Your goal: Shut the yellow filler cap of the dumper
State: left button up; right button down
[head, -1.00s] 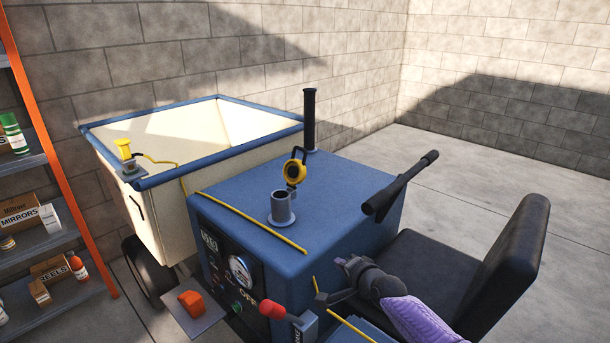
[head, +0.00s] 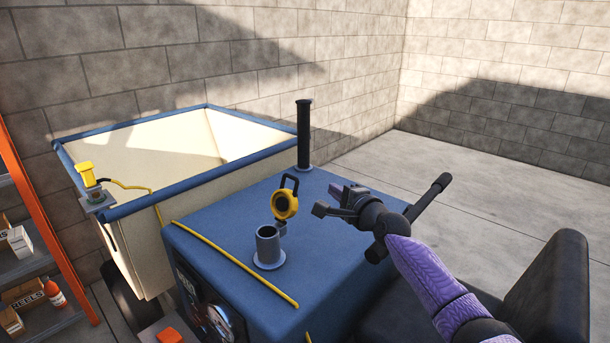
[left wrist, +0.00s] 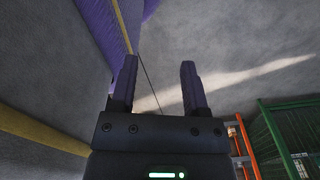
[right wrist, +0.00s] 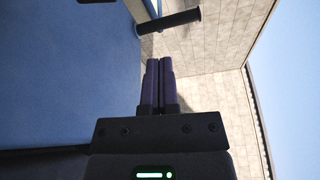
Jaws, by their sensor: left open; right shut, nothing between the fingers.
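The yellow filler cap (head: 284,203) stands open on its hinge, tilted up behind the grey filler neck (head: 268,244) on the blue hood (head: 215,215) of the dumper. The mouth of the neck is uncovered. My right gripper (head: 324,201) is shut and empty, above the hood to the right of the cap and apart from it. Its closed fingers also show in the right wrist view (right wrist: 159,82), with the blue hood to their left. My left gripper (left wrist: 158,85) is open and empty in the left wrist view, and out of the head view.
A black upright pipe (head: 304,135) rises from the hood behind the cap. A black lever (head: 428,198) and the black seat (head: 545,295) are at right. The cream skip (head: 130,240) carries a yellow nozzle-like fitting (head: 86,172). An orange-framed shelf (head: 40,225) stands at left.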

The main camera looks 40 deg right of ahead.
aim_at(287, 196)
pick_arm(q)
jog(key=s+a+f+g+b, duration=0.1)
jog(key=s+a+f+b, duration=0.35)
jog(key=f+b, duration=0.35)
pick_arm(e)
jog(key=f+x, duration=0.1)
jog(key=x, duration=0.8)
pick_arm(q)
jog(key=w+d+r+p, duration=0.3)
jog(key=r+p, duration=0.2)
jog(key=shift+t+p, duration=0.35)
jog(key=shift+t, duration=0.05)
pick_arm(e)
jog(key=a, duration=0.1)
jog(key=a+r, duration=0.1)
jog(key=a, duration=0.2)
jog(key=shift+s+a+r, duration=0.1)
jog(key=shift+s+r, duration=0.1)
jog(key=shift+r, duration=0.2)
pick_arm(q)
jog(key=shift+s+r, duration=0.1)
jog(key=shift+r, duration=0.05)
pick_arm(e)
jog(key=shift+a+r, duration=0.1)
